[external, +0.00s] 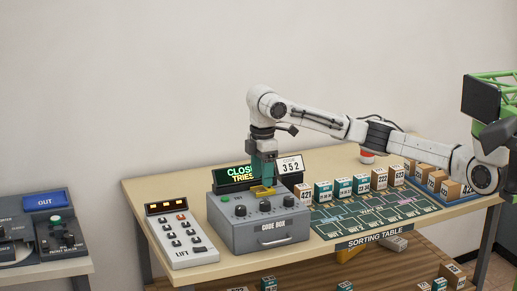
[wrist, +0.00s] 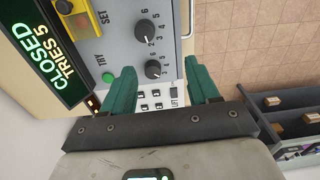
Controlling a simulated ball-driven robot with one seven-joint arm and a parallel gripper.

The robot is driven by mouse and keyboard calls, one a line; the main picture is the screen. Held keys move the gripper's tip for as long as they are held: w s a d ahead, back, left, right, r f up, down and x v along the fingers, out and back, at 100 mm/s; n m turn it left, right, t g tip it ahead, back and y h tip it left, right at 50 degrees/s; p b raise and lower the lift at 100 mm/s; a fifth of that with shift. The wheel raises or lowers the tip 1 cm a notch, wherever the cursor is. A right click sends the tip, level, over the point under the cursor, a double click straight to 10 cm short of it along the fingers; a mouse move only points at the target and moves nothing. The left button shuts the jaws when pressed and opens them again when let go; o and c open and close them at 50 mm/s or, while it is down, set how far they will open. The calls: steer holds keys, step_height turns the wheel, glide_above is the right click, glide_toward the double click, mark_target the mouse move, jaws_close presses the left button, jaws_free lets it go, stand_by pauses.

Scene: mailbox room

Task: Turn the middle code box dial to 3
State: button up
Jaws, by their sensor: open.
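The grey code box (external: 270,235) stands on the sorting table. In the wrist view, its middle dial (wrist: 146,28) is a black knob with a white pointer, near the top edge. The dial closest to the green TRY button (wrist: 109,77) is the left dial (wrist: 153,69). The third dial is outside the wrist view. My gripper (wrist: 160,66) is open and empty, its teal fingers either side of the left dial in that picture. In the external view, my gripper (external: 264,181) hangs above the back of the box. I cannot tell the middle dial's exact number.
A display (wrist: 55,50) reads CLOSED, TRIES 5. A card (external: 291,166) behind the box reads 352. A yellow part (wrist: 85,15) sits beside SET. A lift panel (external: 180,232) stands left of the box; numbered parcels (external: 342,188) and a green mat (external: 365,212) lie right.

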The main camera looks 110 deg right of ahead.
mark_target(265, 202)
steer(key=shift+m, duration=0.3)
steer(key=f, duration=0.3)
steer(key=s+d+f, duration=0.1)
steer(key=f, duration=0.2)
steer(key=s+d+f, duration=0.1)
steer(key=f, duration=0.2)
steer(key=shift+f+b, duration=0.15)
steer(key=shift+b, duration=0.25)
steer(key=shift+c, duration=0.3)
steer(key=c, duration=1)
